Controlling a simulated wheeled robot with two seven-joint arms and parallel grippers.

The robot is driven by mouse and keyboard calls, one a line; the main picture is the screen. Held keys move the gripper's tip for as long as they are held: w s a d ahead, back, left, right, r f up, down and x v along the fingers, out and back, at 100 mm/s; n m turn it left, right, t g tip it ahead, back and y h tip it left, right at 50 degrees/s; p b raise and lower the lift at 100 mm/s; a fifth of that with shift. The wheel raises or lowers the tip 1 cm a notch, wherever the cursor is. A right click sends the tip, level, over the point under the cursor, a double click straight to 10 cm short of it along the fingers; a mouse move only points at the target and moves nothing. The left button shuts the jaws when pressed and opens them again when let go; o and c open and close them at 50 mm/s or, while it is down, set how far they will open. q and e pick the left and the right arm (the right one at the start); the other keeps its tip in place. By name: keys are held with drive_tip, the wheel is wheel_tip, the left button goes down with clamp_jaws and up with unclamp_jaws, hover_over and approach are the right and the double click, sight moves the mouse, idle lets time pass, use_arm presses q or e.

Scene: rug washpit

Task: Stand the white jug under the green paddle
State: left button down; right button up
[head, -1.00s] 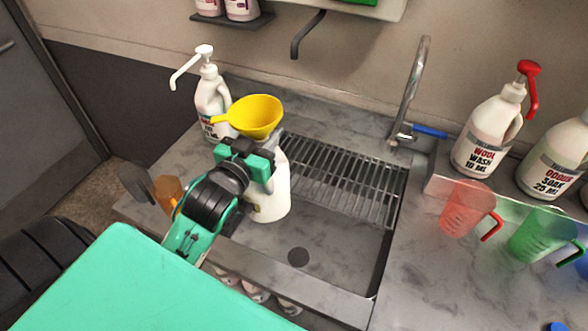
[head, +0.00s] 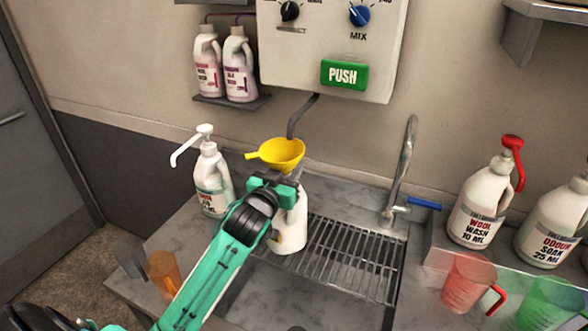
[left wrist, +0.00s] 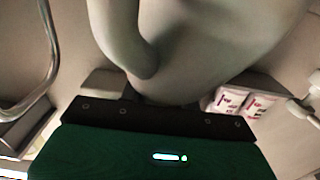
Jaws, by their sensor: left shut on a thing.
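The white jug (head: 290,232) is upright, with a yellow funnel (head: 283,152) in its top. My left gripper (head: 274,190) is shut on the jug's upper part, reaching it from the front left. The jug shows close up in the left wrist view (left wrist: 205,40). The green paddle (head: 344,75), marked PUSH, is on a white wall dispenser (head: 325,30), above and right of the jug. A dark spout (head: 301,116) hangs below the dispenser, its tip just above the funnel in the picture. My right gripper is out of view.
A metal grating (head: 345,262) spans the back of the sink. A white pump bottle (head: 211,180) stands left of the jug, and an orange cup (head: 163,272) is at the front left. A tap (head: 402,180), large bottles (head: 484,205) and measuring jugs (head: 468,283) stand right.

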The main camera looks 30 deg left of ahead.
use_arm(q)
drive_tip(key=w, duration=0.3)
drive_tip(key=shift+w+a+p, duration=0.1)
drive_tip(key=shift+w+p, duration=0.2)
drive_tip(key=shift+p, duration=0.05)
wheel_tip(320, 180, down, 3)
drive_tip(key=shift+r+p, duration=0.15)
drive_tip(key=shift+p, duration=0.45)
drive_tip(key=shift+f, duration=0.55)
drive_tip(key=c, duration=1)
unclamp_jaws()
